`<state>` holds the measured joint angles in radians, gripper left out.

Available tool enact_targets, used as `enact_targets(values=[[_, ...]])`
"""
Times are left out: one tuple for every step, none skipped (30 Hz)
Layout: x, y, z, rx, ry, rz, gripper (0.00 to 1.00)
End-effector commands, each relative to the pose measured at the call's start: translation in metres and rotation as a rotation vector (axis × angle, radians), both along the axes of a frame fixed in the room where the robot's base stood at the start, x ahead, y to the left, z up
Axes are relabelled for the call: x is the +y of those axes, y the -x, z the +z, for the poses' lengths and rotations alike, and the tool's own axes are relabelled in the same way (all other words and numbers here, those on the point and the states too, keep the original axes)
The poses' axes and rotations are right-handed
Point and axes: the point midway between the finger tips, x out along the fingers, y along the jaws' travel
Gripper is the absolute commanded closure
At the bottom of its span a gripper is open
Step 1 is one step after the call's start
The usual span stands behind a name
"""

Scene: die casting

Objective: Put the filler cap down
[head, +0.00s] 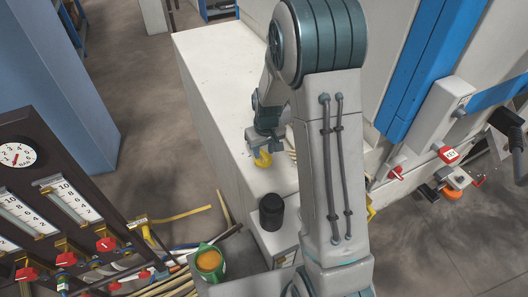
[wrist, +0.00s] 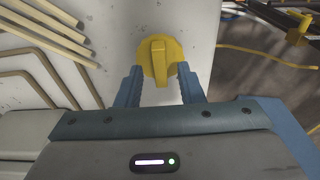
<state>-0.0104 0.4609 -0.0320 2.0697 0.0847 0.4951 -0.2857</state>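The yellow filler cap (wrist: 158,60) is a round disc with a raised bar across it. In the wrist view it lies between the tips of my gripper's two blue fingers (wrist: 158,72), over the white top. The fingers stand at either side of the disc, with visible gaps to the raised bar. I cannot tell whether they press on the disc's edge. In the head view the cap (head: 263,159) is just below my gripper (head: 258,146), at or close above the white surface (head: 215,75). Its exact height is unclear.
A black cylindrical container (head: 271,212) and a green cup (head: 208,262) with orange contents stand nearer. Pale rods (wrist: 45,35) and bent brown rods (wrist: 40,68) lie left of the cap in the wrist view. The white top's far part is clear. A gauge panel (head: 60,190) stands left.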

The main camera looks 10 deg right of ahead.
Motion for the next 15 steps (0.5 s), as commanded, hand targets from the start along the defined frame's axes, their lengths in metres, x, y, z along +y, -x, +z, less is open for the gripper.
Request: enact_targets(values=[[0.000, 0.000, 0.009, -0.006, 0.000, 0.000, 0.66], [0.000, 0.001, 0.014, -0.006, 0.000, 0.000, 0.66], [0.000, 0.002, 0.022, -0.006, 0.000, 0.000, 0.66], [-0.001, 0.002, 0.028, -0.007, 0.000, 0.000, 0.66], [-0.001, 0.003, 0.035, -0.006, 0.000, 0.000, 0.66], [-0.001, 0.004, 0.042, -0.007, 0.001, 0.001, 0.66], [-0.001, 0.005, 0.048, -0.006, 0.001, 0.001, 0.66], [-0.001, 0.005, 0.055, -0.007, 0.001, 0.001, 0.66], [-0.002, 0.006, 0.062, -0.007, 0.001, 0.001, 0.66], [-0.002, 0.007, 0.068, -0.005, 0.001, 0.001, 0.66], [-0.002, 0.008, 0.073, -0.006, 0.001, 0.001, 0.66], [-0.002, 0.009, 0.079, -0.004, 0.000, 0.001, 0.66], [-0.002, 0.009, 0.084, -0.005, 0.000, 0.001, 0.66], [-0.002, 0.010, 0.088, -0.004, 0.000, 0.000, 0.66], [-0.002, 0.010, 0.093, -0.004, 0.000, 0.000, 0.66]])
